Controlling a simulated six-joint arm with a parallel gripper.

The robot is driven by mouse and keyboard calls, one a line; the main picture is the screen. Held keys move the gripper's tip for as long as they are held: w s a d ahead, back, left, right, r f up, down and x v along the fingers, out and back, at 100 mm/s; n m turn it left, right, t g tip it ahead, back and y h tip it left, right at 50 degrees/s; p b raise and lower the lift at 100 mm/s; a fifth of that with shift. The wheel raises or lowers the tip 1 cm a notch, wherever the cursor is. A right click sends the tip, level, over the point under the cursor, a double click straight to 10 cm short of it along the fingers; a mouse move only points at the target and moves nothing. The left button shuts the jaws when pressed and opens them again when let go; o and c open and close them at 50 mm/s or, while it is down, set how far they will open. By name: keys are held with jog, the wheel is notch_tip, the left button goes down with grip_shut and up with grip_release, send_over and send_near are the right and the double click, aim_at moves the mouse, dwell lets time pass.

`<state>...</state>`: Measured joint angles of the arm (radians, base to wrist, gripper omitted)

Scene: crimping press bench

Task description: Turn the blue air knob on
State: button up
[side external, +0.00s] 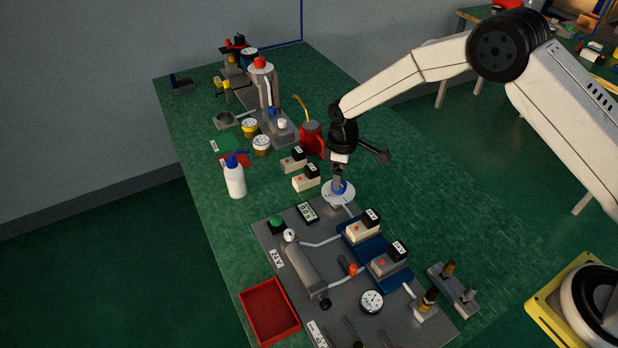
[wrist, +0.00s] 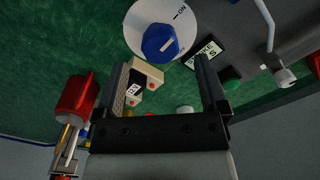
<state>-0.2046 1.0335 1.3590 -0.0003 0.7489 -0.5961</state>
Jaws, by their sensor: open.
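The blue air knob (side external: 339,187) sits on a round white dial plate (side external: 330,198) at the back edge of the grey panel. In the wrist view the knob (wrist: 160,42) has a pale pointer line, and the dial (wrist: 133,38) shows the mark "ON" at its upper right. The pointer line slants toward the upper right. My gripper (side external: 340,178) is right above the knob in the side view. In the wrist view my gripper (wrist: 163,62) has its two fingers apart, with the knob beyond and between their tips. Contact with the knob cannot be told.
Beside the dial are a small display (side external: 307,212) and a green button (side external: 275,222). White-and-black boxes (side external: 306,180) and a red can (side external: 311,138) stand close behind my gripper. A red tray (side external: 270,311) lies at the front.

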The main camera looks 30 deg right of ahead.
aim_at(343, 183)
jog(key=shift+r, duration=2.1)
jog(key=shift+s+d+r, duration=0.35)
jog(key=shift+r, duration=0.1)
jog(key=s+d+r+m+t, duration=0.1)
jog(key=s+d+r+m, duration=0.2)
jog(key=s, duration=0.5)
jog(key=s+d+r+m, duration=0.3)
jog(key=s+d, duration=0.1)
jog(key=s, duration=0.4)
jog(key=s+d+r+m+t, duration=0.1)
jog(key=s+d+r+m, duration=0.2)
jog(key=s, duration=0.5)
jog(key=shift+d+r+t, duration=0.15)
jog(key=shift+t, duration=0.15)
